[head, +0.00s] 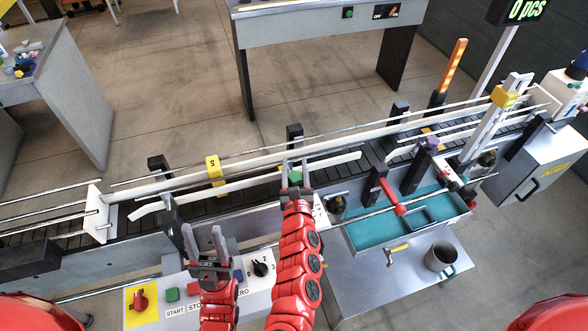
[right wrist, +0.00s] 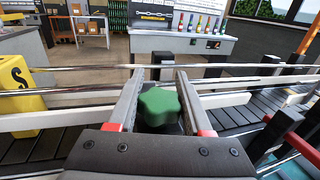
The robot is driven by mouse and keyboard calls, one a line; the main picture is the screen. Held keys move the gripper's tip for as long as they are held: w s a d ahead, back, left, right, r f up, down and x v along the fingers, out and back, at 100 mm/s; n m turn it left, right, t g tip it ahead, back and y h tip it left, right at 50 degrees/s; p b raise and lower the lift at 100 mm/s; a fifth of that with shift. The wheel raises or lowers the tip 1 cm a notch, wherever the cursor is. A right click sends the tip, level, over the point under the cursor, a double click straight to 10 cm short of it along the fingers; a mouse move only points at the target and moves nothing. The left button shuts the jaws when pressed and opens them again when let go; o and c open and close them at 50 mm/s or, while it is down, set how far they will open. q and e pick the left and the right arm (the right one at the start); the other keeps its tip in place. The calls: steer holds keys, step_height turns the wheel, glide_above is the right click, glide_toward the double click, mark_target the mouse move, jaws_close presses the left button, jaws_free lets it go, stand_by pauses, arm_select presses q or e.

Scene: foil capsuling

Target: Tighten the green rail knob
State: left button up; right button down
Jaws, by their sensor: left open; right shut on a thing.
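The green rail knob (right wrist: 158,106) is a lobed green knob between the two fingers of my right gripper (right wrist: 160,90) in the right wrist view. In the head view the knob (head: 296,177) shows as a small green patch at the conveyor's near rail, with my right gripper (head: 296,185) around it. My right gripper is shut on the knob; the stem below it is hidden. My left gripper (head: 205,242) is open and empty over the control panel, in front of the conveyor.
The conveyor (head: 250,190) with its guide rails runs across the view. The control panel (head: 258,290) has knobs and buttons. A teal tray (head: 365,234), red handle (head: 391,197) and metal cup (head: 439,256) are at right.

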steer(key=shift+c, duration=1.6)
jaws_free()
steer(key=r, duration=0.1)
steer(key=r+p, duration=0.2)
steer(key=r, duration=0.1)
steer(key=shift+s+a, duration=0.1)
steer(key=shift+s, duration=0.15)
steer(key=s+r+b, duration=0.1)
steer(key=s+b, duration=0.1)
steer(key=s, duration=1.3)
steer(key=shift+s+b, duration=0.25)
steer(key=shift+b, duration=0.1)
